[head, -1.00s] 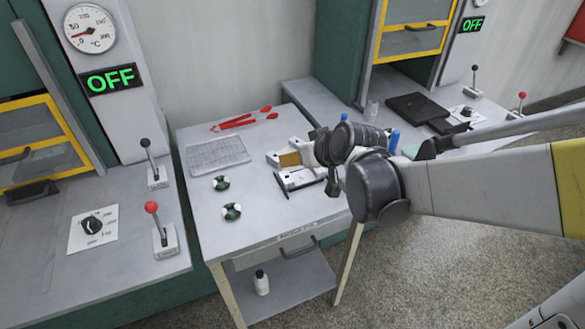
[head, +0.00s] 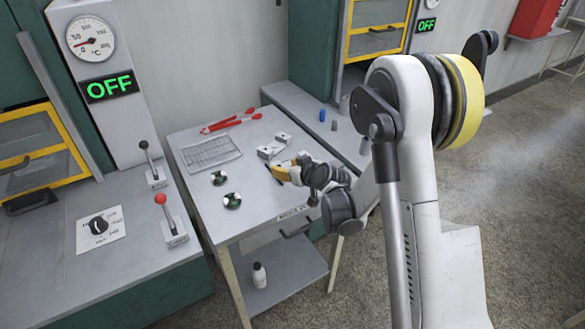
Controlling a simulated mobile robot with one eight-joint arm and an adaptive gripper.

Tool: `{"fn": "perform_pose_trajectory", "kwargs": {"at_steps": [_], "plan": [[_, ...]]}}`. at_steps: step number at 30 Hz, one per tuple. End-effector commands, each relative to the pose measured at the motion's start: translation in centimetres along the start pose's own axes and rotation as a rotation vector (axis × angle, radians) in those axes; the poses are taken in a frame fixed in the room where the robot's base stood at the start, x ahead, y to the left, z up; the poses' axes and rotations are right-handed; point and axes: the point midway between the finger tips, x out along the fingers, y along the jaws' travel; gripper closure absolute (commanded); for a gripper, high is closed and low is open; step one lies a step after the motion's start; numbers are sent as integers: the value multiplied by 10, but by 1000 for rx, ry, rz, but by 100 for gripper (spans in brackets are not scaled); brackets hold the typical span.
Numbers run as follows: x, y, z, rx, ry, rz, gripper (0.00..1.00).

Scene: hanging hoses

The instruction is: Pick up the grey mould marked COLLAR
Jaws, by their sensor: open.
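A pair of small grey blocks (head: 272,150) sits at the back right of the small table; they look like moulds, but I cannot read any marking on them. My gripper (head: 271,170) is just in front of these blocks, low over the table, with its dark fingertips pointing left. It is open, and I see nothing held in it. My wrist and forearm come in from the right and hide part of the table's right side, so anything beneath them is hidden.
On the table (head: 262,215) are red tongs (head: 231,122), a wire rack (head: 211,153) and two round green-and-white pieces (head: 232,201). A white bottle (head: 259,275) stands on the lower shelf. A blue cylinder (head: 322,115) stands on the right bench. The table's front is clear.

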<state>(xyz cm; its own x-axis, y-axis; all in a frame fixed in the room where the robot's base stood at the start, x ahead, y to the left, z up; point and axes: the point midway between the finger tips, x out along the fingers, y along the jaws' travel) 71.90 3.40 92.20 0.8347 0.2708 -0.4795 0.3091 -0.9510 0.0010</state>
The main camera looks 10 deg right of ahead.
Motion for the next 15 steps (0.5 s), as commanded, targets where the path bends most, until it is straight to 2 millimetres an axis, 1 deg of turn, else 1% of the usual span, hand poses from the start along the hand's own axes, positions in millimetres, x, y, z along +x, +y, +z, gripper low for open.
{"fn": "perform_pose_trajectory", "kwargs": {"at_steps": [5, 9, 12, 15], "plan": [[16, -4, 3, 0, -1, -2, 53], [39, -7, 6, 0, -1, -1, 53], [52, -7, 4, 0, 0, -1, 53], [55, -7, 3, 1, 0, 0, 53]]}}
